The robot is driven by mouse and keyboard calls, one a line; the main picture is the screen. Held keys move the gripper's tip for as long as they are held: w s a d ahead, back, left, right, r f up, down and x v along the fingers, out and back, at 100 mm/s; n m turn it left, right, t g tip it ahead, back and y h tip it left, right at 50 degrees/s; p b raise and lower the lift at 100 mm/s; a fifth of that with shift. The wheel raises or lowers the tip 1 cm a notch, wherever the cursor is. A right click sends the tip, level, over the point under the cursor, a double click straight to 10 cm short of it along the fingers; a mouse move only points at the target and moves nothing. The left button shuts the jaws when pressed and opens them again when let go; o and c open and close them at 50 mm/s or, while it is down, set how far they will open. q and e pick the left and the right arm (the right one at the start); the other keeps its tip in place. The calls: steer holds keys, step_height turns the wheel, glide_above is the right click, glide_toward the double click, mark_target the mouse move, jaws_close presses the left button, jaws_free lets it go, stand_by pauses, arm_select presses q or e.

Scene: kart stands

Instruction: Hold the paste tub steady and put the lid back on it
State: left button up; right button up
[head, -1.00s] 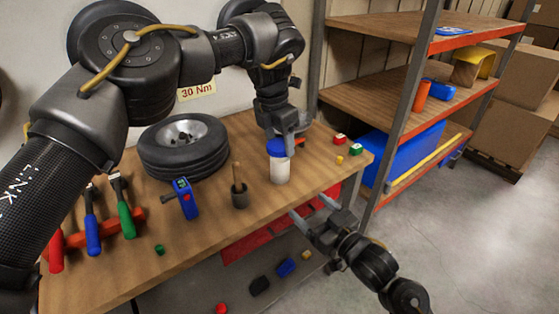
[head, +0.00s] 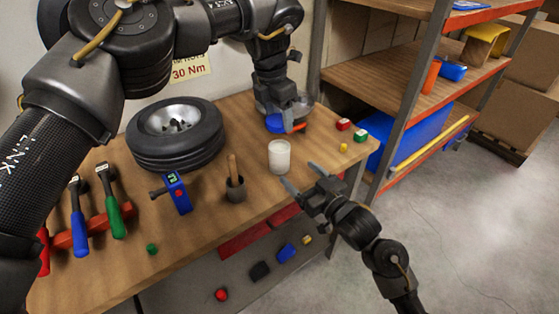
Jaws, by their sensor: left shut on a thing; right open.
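The paste tub (head: 279,158) is a white, open-topped cylinder standing upright near the front right of the workbench. Its blue lid (head: 275,124) is off it, just behind the tub. My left gripper (head: 283,117) is shut on the lid, coming down from above; its fingers partly hide the lid. I cannot tell how far the lid is above the bench. My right gripper (head: 303,178) is open and empty at the bench's front edge, just in front and to the right of the tub. Its fingers point towards the tub but appear apart from it.
Small red and green blocks (head: 361,135) lie to the right. A red-orange item (head: 297,128) is beside the lid. Shelving (head: 398,105) bounds the right.

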arm_select(q)
steer(key=shift+s, duration=0.1)
arm_select(e)
steer(key=x, duration=0.7)
steer(key=shift+w+a, duration=0.25)
arm_select(q)
steer(key=shift+s+r, duration=0.1)
arm_select(e)
steer(key=shift+w+a+r, duration=0.1)
steer(key=shift+w+a, duration=0.05)
steer(key=shift+a, duration=0.05)
steer(key=c, duration=1.5)
arm_select(q)
glide_above(281, 149)
steer(key=shift+s+a+f, duration=0.1)
steer(key=shift+a+f, duration=0.1)
steer(key=shift+f, duration=1.05)
steer(key=shift+s+a+f, duration=0.1)
steer(key=shift+a+f, duration=0.05)
steer(key=shift+f, duration=1.1)
arm_select(e)
steer(key=shift+o, duration=0.2)
arm_select(q)
steer(key=shift+f, duration=0.9)
steer(key=shift+f, duration=0.6)
